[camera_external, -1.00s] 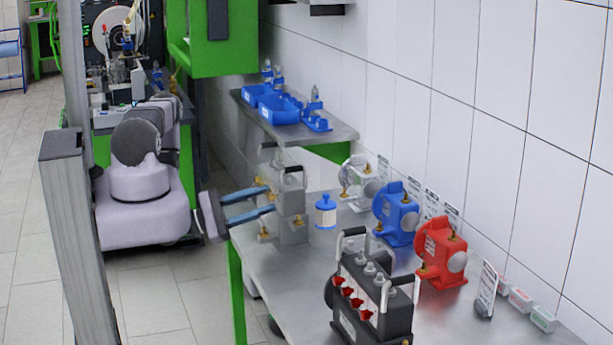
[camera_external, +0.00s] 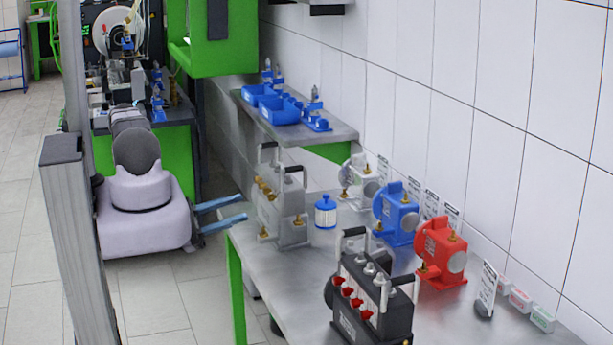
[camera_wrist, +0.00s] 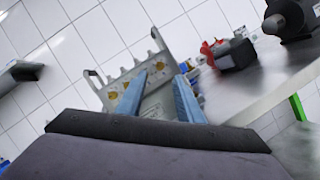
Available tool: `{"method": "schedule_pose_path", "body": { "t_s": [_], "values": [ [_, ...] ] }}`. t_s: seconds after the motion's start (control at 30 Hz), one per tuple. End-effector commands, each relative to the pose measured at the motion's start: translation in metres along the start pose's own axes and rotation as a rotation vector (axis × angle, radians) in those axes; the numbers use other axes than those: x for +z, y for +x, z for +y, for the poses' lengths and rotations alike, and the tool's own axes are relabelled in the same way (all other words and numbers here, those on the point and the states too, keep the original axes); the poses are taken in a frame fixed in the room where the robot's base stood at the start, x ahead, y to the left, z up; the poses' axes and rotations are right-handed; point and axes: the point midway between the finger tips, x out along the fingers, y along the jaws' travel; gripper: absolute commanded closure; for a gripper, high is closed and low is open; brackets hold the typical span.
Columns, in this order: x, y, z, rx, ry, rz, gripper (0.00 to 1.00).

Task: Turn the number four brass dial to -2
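The grey box with brass dials (camera_external: 283,212) stands upright on the steel table in the external view. A row of brass dials (camera_external: 265,188) is on its left-facing side; single dials are small, and I cannot read numbers or the scale. In the wrist view the grey box (camera_wrist: 152,104) is ahead, tilted in the picture, with brass dials (camera_wrist: 112,96) partly hidden behind my fingers. My gripper (camera_external: 243,207) has two blue fingers apart, with nothing between them. It is to the left of the box, clear of the dials. It also shows in the wrist view (camera_wrist: 161,74).
A black box with red dials (camera_external: 371,300) stands nearer the camera. A blue-white bottle (camera_external: 326,212), a white pump (camera_external: 359,183), a blue pump (camera_external: 396,214) and a red pump (camera_external: 441,253) stand behind.

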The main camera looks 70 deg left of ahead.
Motion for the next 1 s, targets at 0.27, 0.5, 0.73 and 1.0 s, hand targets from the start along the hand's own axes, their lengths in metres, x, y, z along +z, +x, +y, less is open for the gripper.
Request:
{"method": "schedule_pose_path", "body": {
  "t_s": [0.27, 0.5, 0.73, 1.0],
  "values": [
    [0.0, -0.001, 0.0, 0.0, 0.0, 0.0, 0.67],
    [-0.003, -0.007, -0.011, -0.035, -0.019, -0.028, 0.78],
    [-0.01, -0.031, -0.051, -0.195, -0.097, -0.122, 0.78],
    [-0.019, -0.072, -0.098, -0.422, -0.187, -0.195, 0.78]
  ]
}}
